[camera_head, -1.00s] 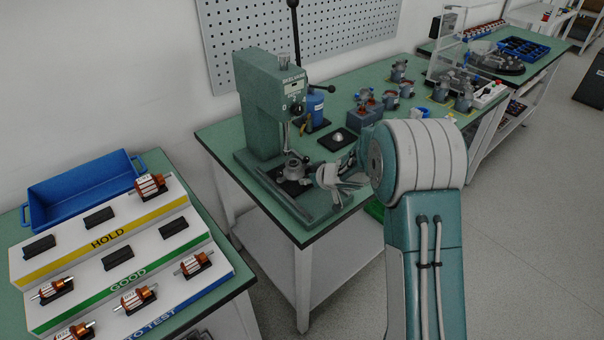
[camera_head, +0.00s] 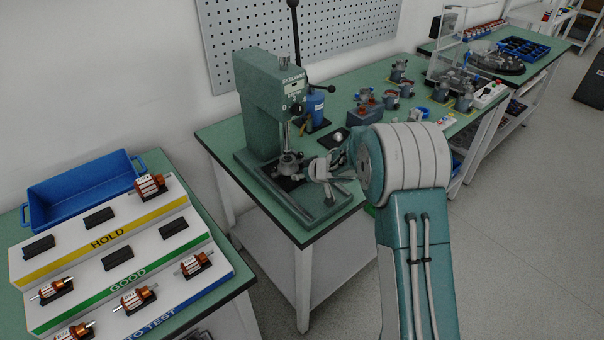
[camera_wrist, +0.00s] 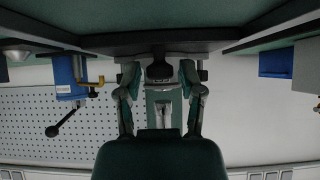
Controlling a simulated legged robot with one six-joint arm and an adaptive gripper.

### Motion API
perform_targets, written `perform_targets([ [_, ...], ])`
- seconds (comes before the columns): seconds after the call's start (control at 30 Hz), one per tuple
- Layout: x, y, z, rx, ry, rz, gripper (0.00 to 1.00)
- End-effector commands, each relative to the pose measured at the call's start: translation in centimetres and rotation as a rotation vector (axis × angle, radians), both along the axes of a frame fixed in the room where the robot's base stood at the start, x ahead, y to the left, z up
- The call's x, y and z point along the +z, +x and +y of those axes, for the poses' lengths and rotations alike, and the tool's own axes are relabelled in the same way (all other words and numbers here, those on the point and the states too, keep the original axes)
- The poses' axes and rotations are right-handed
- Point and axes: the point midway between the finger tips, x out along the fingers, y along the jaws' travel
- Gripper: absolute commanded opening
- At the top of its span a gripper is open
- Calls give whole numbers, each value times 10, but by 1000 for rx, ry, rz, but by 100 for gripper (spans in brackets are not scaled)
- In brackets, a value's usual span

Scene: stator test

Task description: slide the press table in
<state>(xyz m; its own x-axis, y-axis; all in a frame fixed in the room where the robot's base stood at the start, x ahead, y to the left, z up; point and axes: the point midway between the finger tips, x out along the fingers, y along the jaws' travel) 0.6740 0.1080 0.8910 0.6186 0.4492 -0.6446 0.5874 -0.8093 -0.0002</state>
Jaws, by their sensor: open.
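The green press (camera_head: 268,100) stands upright on the near workbench. Its press table, with a round grey metal fixture (camera_head: 289,162) on top, sits low on the base, under or very near the ram; the exact alignment is too small to tell. My gripper (camera_head: 322,170) is open just right of the fixture, at about its height. In the wrist view, the two fingers of my gripper (camera_wrist: 160,80) stand apart on either side of the press table's front. Whether they touch it I cannot tell, and my arm hides part of that area.
Metal rails (camera_head: 290,200) run along the press base toward the bench edge. A blue bottle-like device (camera_head: 315,106) and several grey motor parts stand behind my arm. A stepped rack (camera_head: 110,250) with rotors and a blue bin (camera_head: 85,188) is at left.

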Motion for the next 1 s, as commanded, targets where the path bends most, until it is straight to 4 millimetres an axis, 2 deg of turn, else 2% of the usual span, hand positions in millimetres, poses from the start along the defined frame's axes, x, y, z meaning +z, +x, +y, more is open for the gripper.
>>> perform_targets([
  [0.37,5,-3,-3,0,0,-2,50],
  [1.0,39,-36,-26,-1,1,-2,50],
])
